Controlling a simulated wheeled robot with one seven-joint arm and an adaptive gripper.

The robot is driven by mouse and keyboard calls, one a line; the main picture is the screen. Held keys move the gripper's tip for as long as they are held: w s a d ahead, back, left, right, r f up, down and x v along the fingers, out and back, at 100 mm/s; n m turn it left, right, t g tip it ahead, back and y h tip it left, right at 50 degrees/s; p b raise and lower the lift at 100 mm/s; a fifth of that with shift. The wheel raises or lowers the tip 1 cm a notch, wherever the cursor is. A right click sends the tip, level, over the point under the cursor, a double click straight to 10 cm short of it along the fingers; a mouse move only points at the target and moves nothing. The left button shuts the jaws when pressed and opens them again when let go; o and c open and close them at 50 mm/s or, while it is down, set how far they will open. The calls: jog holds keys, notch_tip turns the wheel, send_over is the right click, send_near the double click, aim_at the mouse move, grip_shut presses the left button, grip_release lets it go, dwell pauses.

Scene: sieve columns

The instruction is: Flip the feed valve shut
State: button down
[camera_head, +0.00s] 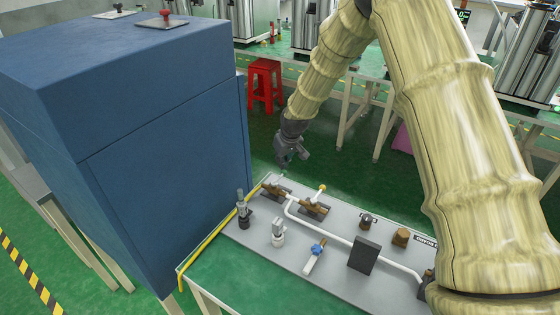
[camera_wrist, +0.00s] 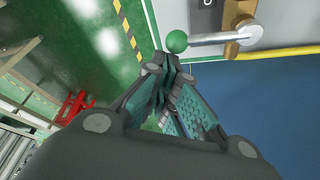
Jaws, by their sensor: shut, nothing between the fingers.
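A valve with a brass body (camera_wrist: 245,28) and a metal lever (camera_wrist: 215,38) ending in a green ball (camera_wrist: 177,41) shows at the top of the wrist view. In the head view two brass valves sit on the grey panel, one at the far left corner (camera_head: 277,190) and one beside it (camera_head: 314,208) with a yellow knob (camera_head: 322,188). I cannot read which is the feed valve. My gripper (camera_head: 284,164) is above the panel's far left corner; its shut, empty fingertips (camera_wrist: 172,68) appear close to the green ball. Whether they touch is unclear.
A big blue cabinet (camera_head: 165,150) stands just left of the panel (camera_head: 325,275). A black block (camera_head: 363,256), a blue-handled valve (camera_head: 317,249) and white pipe (camera_head: 345,238) are on the panel. A red stool (camera_head: 264,82) stands behind on open green floor.

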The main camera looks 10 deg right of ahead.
jog(key=shift+w+a+f, duration=0.25)
jog(key=shift+w+f, duration=0.1)
jog(key=shift+w, duration=0.05)
jog(key=shift+s+a+r, duration=0.1)
jog(key=shift+a+r, duration=0.1)
jog(key=shift+a, duration=0.25)
jog(key=shift+a+f, duration=0.1)
jog(key=shift+a, duration=0.05)
